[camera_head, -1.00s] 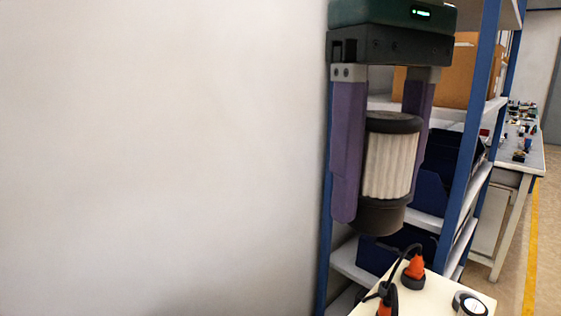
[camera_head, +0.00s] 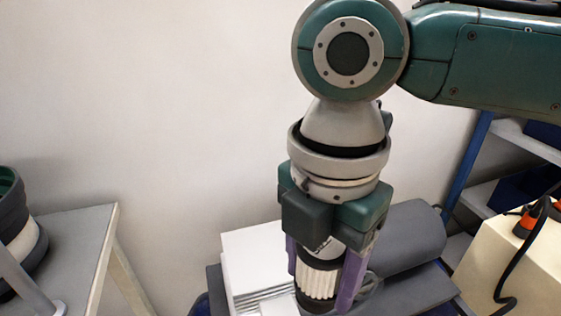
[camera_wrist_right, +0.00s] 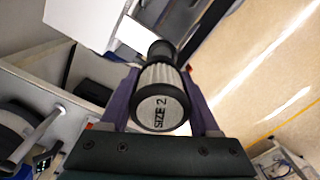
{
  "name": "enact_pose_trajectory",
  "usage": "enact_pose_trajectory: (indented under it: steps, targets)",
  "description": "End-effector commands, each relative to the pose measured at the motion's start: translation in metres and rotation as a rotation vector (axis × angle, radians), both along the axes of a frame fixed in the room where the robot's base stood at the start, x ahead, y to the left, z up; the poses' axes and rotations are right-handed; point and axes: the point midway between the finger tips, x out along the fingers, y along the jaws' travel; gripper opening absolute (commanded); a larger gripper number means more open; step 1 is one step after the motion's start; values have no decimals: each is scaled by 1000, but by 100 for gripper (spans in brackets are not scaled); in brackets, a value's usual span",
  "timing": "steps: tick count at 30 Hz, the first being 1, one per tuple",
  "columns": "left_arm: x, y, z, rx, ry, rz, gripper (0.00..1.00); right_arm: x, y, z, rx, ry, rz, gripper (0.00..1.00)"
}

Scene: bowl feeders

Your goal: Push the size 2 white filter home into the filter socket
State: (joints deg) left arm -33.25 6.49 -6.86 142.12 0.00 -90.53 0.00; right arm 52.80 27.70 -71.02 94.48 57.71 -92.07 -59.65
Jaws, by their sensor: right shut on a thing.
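The white filter (camera_head: 318,283) has pleated white sides and dark ends. It shows in the wrist view (camera_wrist_right: 160,108) with "SIZE 2" on its end cap and a dark narrower part at its far end. My right gripper (camera_head: 320,291) is shut on it, with one purple finger on each side. In the head view the gripper points down and the filter's lower end is near the bottom edge. I cannot pick out the filter socket, or tell whether the filter touches it. My left gripper is not in view.
A grey table (camera_head: 85,235) with a round dark-and-white thing (camera_head: 22,240) is at left. A cream box (camera_head: 515,275) with orange-tipped cabling is at right.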

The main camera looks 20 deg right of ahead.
Motion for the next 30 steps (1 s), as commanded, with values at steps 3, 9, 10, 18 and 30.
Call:
enact_pose_trajectory:
  steps: [3,9,10,18,30]
  targets:
    - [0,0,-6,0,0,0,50,-9,9,-27,2,3,246,0]
    - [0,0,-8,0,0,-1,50,-17,16,-49,0,-1,501,0]
    - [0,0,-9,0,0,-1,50,-18,16,-51,0,-1,519,0]
    - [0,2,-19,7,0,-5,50,-18,17,-62,0,-3,556,0]
    - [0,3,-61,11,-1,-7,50,-18,17,-99,-1,-4,554,0]
